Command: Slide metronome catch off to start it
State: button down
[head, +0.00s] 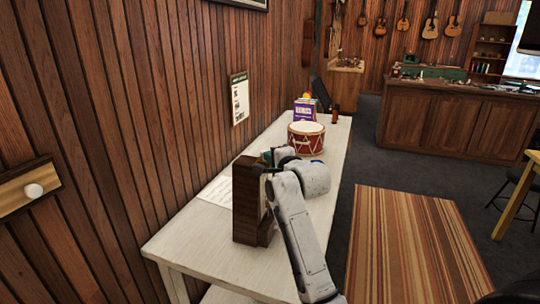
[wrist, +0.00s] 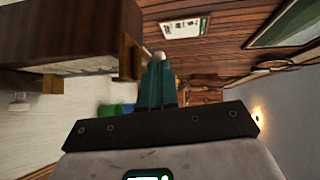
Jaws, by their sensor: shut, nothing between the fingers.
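The metronome (head: 246,200) is a dark brown wooden block standing upright on the white table, left of my arm. In the wrist view its dark body (wrist: 70,25) fills the upper left. A lighter wooden piece (wrist: 130,62) sticks out from its side, just left of my fingertips; it may be the catch, but I cannot tell surely. My gripper (wrist: 158,68) has its teal fingers together and empty, beside this piece; whether they touch it is unclear. In the head view my gripper (head: 268,157) is by the metronome's top, partly hidden by my wrist.
A red drum (head: 306,138) and a purple box (head: 305,109) stand farther back on the white table (head: 185,250). A paper sheet (head: 215,191) lies behind the metronome. The panelled wall is close on the left; a striped rug (head: 415,245) lies on the floor at right.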

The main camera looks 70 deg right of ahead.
jog(key=shift+w+d, duration=0.2)
jog(key=shift+d, duration=0.05)
jog(key=shift+d, duration=0.1)
